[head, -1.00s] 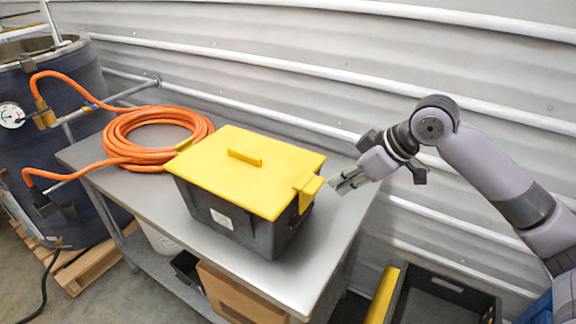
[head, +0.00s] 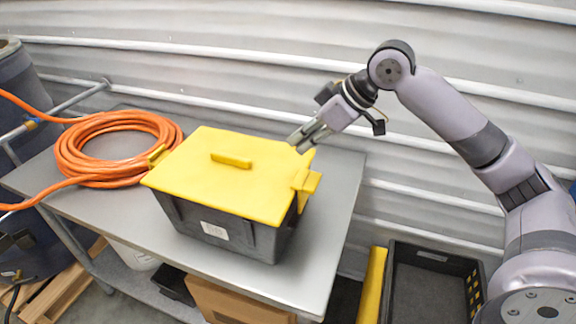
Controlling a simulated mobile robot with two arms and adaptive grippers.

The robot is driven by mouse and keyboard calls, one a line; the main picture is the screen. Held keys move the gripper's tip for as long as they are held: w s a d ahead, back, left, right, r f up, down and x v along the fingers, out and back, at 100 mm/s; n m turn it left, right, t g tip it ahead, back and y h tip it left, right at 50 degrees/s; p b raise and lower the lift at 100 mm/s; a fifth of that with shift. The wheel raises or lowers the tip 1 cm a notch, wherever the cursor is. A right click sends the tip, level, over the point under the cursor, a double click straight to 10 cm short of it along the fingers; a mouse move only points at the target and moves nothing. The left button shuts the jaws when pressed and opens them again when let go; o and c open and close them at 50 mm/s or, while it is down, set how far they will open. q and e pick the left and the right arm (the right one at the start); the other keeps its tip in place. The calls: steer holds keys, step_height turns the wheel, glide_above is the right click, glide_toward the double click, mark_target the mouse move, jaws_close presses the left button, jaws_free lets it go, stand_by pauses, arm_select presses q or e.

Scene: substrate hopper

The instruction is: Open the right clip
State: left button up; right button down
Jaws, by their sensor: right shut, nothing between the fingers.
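The dark grey box with a yellow lid (head: 215,178) stands on the metal table, lid down. The right clip (head: 308,182) is a yellow piece at the lid's right edge; its outer part sticks out sideways from the box. I cannot tell whether it is latched. Another yellow clip (head: 157,156) shows at the lid's left edge. My right gripper (head: 299,141) is shut and empty. In the picture it is at the lid's back right corner, above and behind the right clip, apart from it. My left gripper is not in view.
A coiled orange hose (head: 112,150) lies on the table (head: 322,235) left of the box. A corrugated metal wall (head: 235,75) rises behind. A black crate (head: 430,285) stands low at the right. The table right of the box is clear.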

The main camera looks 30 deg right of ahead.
mark_target(306, 192)
steer(key=shift+w+a+f, duration=0.2)
steer(key=shift+f, duration=0.05)
steer(key=p+x, duration=0.2)
steer(key=x, duration=0.7)
steer(key=shift+w+a+f+p, duration=0.2)
steer(key=shift+a+p, duration=0.05)
steer(key=shift+p, duration=0.15)
steer(key=s+d, duration=0.1)
steer(key=s+d+p, duration=0.1)
steer(key=shift+s+d, duration=0.55)
steer(key=shift+s, duration=0.1)
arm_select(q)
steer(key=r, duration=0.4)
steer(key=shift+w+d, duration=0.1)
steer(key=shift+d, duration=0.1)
arm_select(e)
steer(key=shift+w+a, duration=0.1)
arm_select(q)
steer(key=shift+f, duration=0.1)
